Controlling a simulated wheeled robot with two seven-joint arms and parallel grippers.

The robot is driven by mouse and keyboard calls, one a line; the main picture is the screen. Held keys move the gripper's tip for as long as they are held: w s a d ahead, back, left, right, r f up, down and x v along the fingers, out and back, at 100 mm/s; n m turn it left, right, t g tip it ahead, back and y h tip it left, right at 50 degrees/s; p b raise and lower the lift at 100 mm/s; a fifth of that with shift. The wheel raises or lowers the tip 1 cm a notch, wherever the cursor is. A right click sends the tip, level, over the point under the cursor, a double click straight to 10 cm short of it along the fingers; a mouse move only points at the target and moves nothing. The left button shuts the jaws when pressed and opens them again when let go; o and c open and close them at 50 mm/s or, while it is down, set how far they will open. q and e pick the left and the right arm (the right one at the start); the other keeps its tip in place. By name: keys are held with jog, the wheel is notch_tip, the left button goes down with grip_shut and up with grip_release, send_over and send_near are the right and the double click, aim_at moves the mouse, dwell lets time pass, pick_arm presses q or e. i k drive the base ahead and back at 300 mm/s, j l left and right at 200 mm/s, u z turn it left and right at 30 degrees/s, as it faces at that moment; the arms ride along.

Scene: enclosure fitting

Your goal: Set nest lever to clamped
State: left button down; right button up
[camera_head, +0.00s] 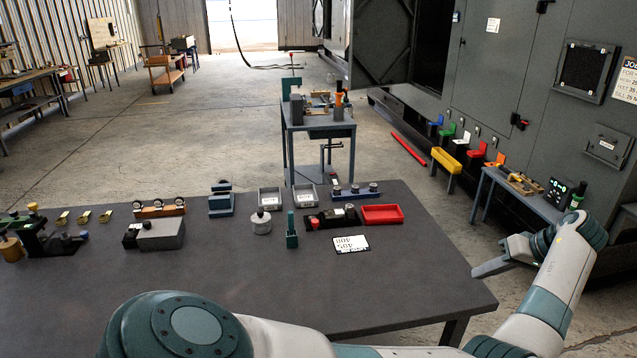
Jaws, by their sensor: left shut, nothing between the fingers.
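No part is clearly recognisable as the nest lever. Candidates on the table are a grey block fixture (160,235) with a black part on its left, a black fixture with a red knob (316,222), and an upright teal post (291,232). All stand apart from my gripper. Their lever positions are too small to tell.
A red tray (382,214), a white label card (351,244), a grey cylinder (261,224) and two grey bins (270,198) sit mid-table. A loaded cart (318,125) stands behind. A side bench (520,195) stands at right. The table's front right is clear.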

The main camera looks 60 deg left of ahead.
aim_at(313, 222)
jog(key=k+j, duration=0.1)
jog(key=j, duration=0.85)
jog(key=k+j, duration=0.15)
jog(key=j, duration=0.8)
jog(key=k, duration=0.05)
